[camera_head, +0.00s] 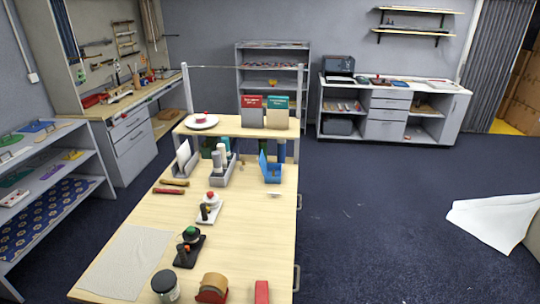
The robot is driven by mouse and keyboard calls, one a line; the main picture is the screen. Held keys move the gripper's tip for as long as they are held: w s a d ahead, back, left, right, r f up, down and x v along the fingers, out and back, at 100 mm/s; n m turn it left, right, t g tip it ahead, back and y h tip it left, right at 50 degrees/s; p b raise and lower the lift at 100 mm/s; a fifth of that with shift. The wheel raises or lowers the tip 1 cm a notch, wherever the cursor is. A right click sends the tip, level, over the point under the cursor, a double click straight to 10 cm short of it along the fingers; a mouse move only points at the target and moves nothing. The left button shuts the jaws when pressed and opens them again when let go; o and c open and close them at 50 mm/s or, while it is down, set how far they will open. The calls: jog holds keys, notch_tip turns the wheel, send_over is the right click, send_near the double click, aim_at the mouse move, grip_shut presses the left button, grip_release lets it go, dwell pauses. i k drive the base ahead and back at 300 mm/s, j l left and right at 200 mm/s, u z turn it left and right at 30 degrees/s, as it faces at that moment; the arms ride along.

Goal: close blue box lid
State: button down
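The blue box (271,172) stands near the far right part of the long wooden table. It is small in this view. Its lid (264,163) appears raised and tilted up on the left side, so the box looks open. What is inside cannot be made out. My gripper is not in view.
The table (244,231) also holds a grey caddy with bottles (222,172), a white joystick base (209,210), a black one (189,248), a tape dispenser (212,287), a jar (165,285) and a cloth (125,262). A raised shelf (225,129) stands behind. Open floor lies right.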

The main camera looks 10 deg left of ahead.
aim_at(262, 160)
jog(key=i+l+u, duration=0.1)
jog(key=i+l, duration=0.3)
jog(key=i+l+u, duration=0.15)
jog(key=i+l, duration=0.2)
jog(key=l, duration=0.2)
jog(key=i+l+u, duration=0.1)
jog(key=i+l, duration=0.25)
jog(key=l, duration=0.15)
jog(key=i+u, duration=0.1)
jog(key=i, duration=0.4)
jog(key=i+l+u, duration=0.1)
jog(key=i, duration=0.45)
jog(key=i+l+u, duration=0.1)
jog(key=i, duration=0.4)
jog(key=i+j, duration=0.55)
jog(key=j+u, duration=0.05)
jog(key=j, duration=0.05)
